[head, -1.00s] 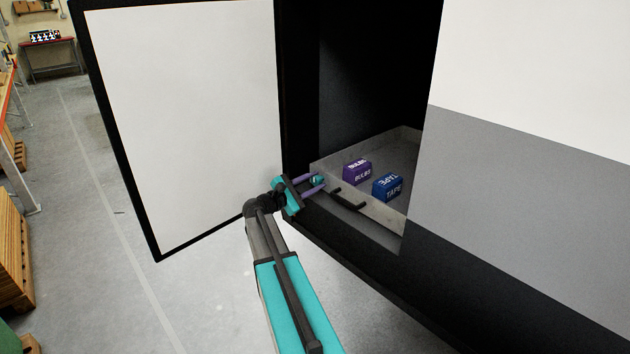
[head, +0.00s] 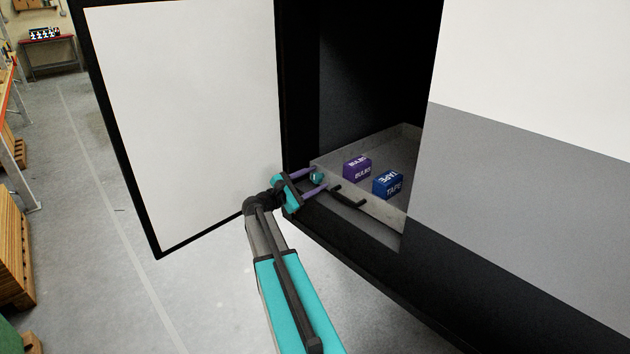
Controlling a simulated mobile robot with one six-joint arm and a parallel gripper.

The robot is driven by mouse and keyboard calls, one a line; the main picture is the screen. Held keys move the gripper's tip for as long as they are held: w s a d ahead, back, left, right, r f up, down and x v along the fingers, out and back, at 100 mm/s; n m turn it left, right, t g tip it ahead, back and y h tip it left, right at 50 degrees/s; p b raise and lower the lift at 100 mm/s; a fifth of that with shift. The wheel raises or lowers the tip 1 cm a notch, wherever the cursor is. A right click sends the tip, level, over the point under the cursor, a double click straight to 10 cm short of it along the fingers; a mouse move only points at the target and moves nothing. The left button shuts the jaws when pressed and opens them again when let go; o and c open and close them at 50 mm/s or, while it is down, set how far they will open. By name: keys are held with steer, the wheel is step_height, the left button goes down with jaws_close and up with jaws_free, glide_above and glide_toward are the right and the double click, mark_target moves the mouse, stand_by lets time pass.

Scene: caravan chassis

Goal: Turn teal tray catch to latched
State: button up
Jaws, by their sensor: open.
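The teal tray catch (head: 316,177) is a small teal piece at the left front corner of the grey tray (head: 386,215) inside the open locker. My gripper (head: 319,179) is open, its two purple fingers pointing right towards the tray front. The fingers lie on either side of the catch, one above and one below it in the picture. I cannot tell whether either finger touches it. The catch is too small to read its turn position.
The tray holds a purple BULBS box (head: 357,168) and a blue TAPE box (head: 387,186). A black handle (head: 347,197) sticks out from the tray front, just right of my fingers. The white locker door (head: 185,120) stands open on the left. Floor is clear below.

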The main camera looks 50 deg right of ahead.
steer(key=a+b, duration=0.2)
steer(key=a, duration=1.1)
steer(key=shift+w+a, duration=0.3)
steer(key=shift+w, duration=0.15)
steer(key=s+a+f+m+y, duration=0.1)
steer(key=s+a+f+y, duration=0.4)
steer(key=f, duration=0.7)
steer(key=s+a+f+m+y, duration=0.1)
steer(key=s+a+f, duration=0.3)
steer(key=a+f, duration=0.55)
steer(key=s+a+f+m+y, duration=0.1)
steer(key=s+a+f+y, duration=0.25)
steer(key=f, duration=1.15)
steer(key=s+a+f+m+g+y, duration=0.1)
steer(key=s+a+f+m+y, duration=0.1)
steer(key=s+a+f, duration=0.3)
steer(key=s+a+f+m+g+y, duration=0.1)
steer(key=s+a+f, duration=0.4)
steer(key=s+a, duration=0.5)
steer(key=s+a+f+m+g+y, duration=0.2)
steer(key=s+a+f+y, duration=0.3)
steer(key=s+a, duration=0.3)
steer(key=shift+s+a+f+m, duration=0.2)
steer(key=shift+a+f+m, duration=0.15)
steer(key=shift+m, duration=0.45)
steer(key=shift+y+b, duration=0.25)
steer(key=shift+b, duration=0.1)
